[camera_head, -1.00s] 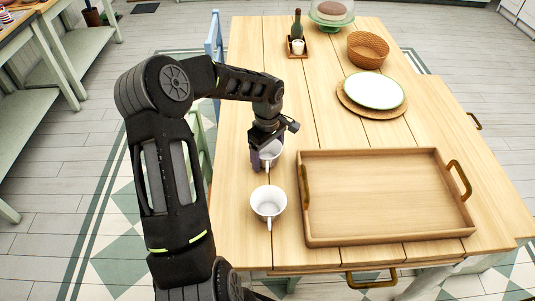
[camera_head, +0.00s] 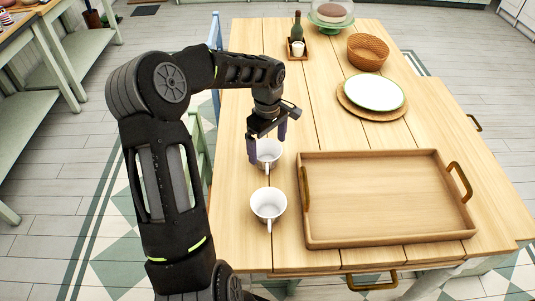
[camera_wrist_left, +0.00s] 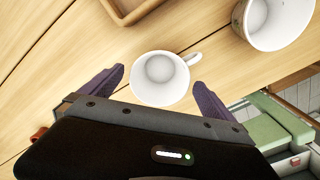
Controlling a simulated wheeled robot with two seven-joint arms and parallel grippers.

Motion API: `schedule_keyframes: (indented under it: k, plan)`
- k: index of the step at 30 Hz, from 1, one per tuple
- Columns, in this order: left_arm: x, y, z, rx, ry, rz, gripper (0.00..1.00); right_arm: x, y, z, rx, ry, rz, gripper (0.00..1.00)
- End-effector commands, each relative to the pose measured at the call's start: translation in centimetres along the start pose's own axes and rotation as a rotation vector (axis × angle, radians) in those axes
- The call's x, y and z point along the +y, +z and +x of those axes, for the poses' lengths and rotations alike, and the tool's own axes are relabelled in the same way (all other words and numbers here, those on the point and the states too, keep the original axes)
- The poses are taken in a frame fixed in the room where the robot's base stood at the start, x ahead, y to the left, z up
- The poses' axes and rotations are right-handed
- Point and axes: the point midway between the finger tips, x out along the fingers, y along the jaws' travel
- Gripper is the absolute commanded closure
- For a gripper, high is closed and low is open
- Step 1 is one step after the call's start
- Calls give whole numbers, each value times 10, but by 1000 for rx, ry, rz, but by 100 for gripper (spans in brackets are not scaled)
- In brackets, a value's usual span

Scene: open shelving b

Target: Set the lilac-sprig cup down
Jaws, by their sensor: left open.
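A white cup (camera_head: 268,155) stands upright on the wooden table, left of the tray. My left gripper (camera_head: 267,143) is open just above it, with one dark purple finger on each side. In the left wrist view the white cup (camera_wrist_left: 160,78) lies between the spread fingers of the left gripper (camera_wrist_left: 158,80), with visible gaps and its handle pointing up and right. A second white cup (camera_head: 268,204) stands nearer me; in the wrist view this second cup (camera_wrist_left: 272,22) shows faint marks on its outside. I cannot make out a lilac sprig on either cup. My right gripper is out of view.
A wooden tray (camera_head: 326,239) with brass handles stands empty to the right of the cups. Farther back are a white plate (camera_head: 374,91) on a round mat, a wicker basket (camera_head: 367,52), a bottle (camera_head: 297,25) and a cake stand (camera_head: 330,27). A blue chair (camera_head: 215,32) stands at the left edge.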

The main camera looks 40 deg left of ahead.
Motion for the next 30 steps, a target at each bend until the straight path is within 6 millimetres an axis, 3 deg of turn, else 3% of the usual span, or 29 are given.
schedule_keyframes:
  k: [6,12,30]
  plan:
    - [1,0,-46,1,3,0,0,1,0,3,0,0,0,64]
    - [0,0,-67,-1,0,1,0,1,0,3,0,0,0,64]
    - [0,0,-69,-2,-1,0,0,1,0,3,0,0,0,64]
